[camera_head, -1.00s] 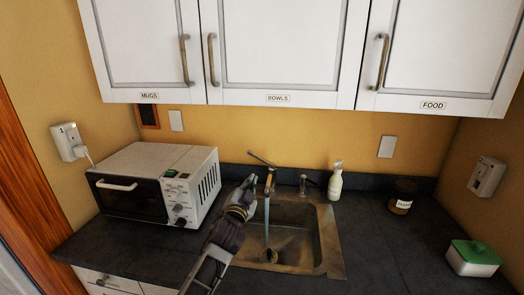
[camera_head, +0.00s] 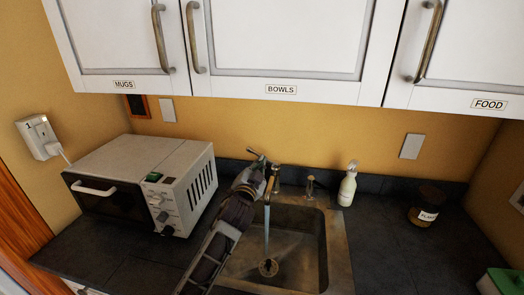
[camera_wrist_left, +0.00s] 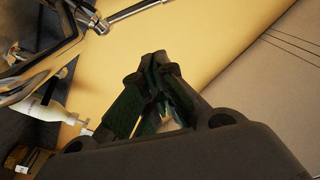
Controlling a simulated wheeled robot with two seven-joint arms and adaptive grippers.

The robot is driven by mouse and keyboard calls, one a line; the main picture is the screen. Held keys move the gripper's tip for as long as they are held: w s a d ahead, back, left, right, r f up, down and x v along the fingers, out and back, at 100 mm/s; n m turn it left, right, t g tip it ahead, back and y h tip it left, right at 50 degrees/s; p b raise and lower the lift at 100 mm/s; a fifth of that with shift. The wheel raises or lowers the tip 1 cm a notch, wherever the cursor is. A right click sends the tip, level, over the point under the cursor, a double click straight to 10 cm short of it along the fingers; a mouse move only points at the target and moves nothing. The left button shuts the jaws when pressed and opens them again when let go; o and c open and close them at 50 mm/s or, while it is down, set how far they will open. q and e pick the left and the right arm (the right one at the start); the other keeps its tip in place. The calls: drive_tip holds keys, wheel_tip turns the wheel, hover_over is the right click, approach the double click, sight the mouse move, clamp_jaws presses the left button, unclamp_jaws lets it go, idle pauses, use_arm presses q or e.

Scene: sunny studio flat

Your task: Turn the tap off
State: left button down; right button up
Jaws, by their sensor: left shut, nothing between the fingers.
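The tap (camera_head: 273,184) stands at the back of the sink (camera_head: 337,250), and a stream of water (camera_head: 267,228) runs from its spout into the basin. Its lever (camera_head: 254,153) sits on top, partly hidden by my left gripper. My left gripper (camera_head: 261,165) is shut and empty, raised just left of the tap, close to the lever; I cannot tell whether they touch. In the left wrist view the shut fingers (camera_wrist_left: 160,90) show in the middle, with metal tap parts (camera_wrist_left: 45,85) at upper left. My right gripper is not in view.
A microwave (camera_head: 140,180) stands on the counter left of the sink. A soap bottle (camera_head: 348,187) and a jar (camera_head: 424,208) stand to the right. Cupboards (camera_head: 285,40) hang above. The dark counter (camera_head: 385,250) right of the sink is mostly clear.

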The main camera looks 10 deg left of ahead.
use_arm(q)
drive_tip(key=shift+s+r, duration=0.15)
idle(0.3)
drive_tip(key=w+a+f+p, duration=0.1)
drive_tip(key=w+f+p, duration=0.1)
drive_tip(key=w, duration=0.9)
drive_tip(key=shift+w+a+f, duration=0.2)
drive_tip(key=shift+a, duration=0.2)
idle(0.4)
